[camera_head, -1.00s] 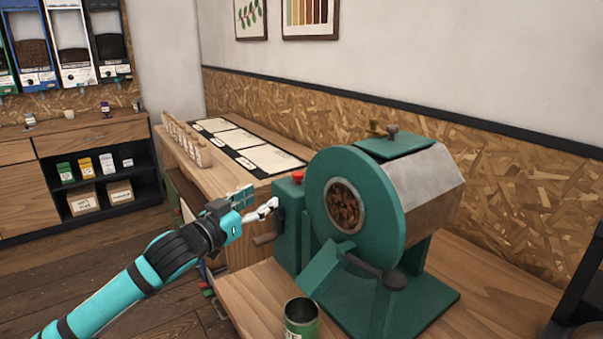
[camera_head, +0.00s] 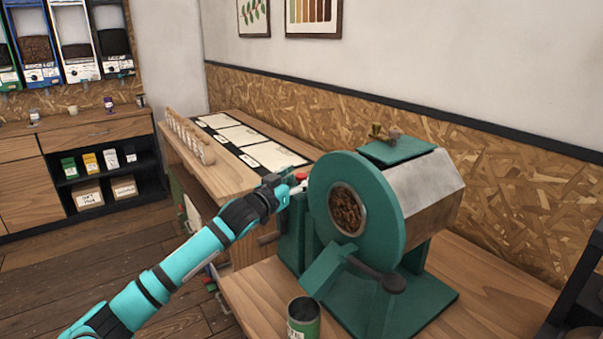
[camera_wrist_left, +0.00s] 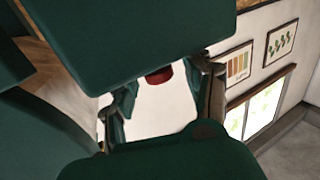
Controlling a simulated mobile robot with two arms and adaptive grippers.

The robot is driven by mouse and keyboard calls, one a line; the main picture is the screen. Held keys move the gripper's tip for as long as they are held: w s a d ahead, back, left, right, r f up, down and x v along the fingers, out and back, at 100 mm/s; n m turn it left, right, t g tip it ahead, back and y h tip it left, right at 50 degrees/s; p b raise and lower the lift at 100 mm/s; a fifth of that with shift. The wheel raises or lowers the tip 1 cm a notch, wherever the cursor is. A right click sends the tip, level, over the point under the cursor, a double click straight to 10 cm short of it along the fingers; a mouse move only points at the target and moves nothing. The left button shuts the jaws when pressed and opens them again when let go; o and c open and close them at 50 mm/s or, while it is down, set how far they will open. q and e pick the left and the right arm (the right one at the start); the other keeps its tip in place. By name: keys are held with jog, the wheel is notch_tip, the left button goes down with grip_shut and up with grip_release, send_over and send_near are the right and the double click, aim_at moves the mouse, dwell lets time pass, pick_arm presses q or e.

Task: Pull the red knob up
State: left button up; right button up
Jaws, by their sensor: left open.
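The red knob (camera_head: 301,176) sits on top of the green box at the left side of the roaster (camera_head: 397,205). My left gripper (camera_head: 290,182) is at the knob, coming from the left, and its fingers partly cover the box's top. In the left wrist view the two fingers of the gripper (camera_wrist_left: 163,92) stand apart, and the red knob (camera_wrist_left: 159,76) shows between them, partly hidden by a dark green surface. I cannot tell whether either finger touches it. My right gripper is not in view.
An open green can (camera_head: 303,318) stands on the wooden table in front of the roaster. A lever with a dark round end (camera_head: 391,283) sticks out from the roaster's front. A wooden bench (camera_head: 225,176) with dark-edged sheets stands behind my left arm.

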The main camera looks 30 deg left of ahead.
pick_arm(q)
jog(key=shift+w, duration=0.9)
grip_shut()
jog(key=shift+w+f, duration=0.1)
jog(key=shift+w, duration=0.05)
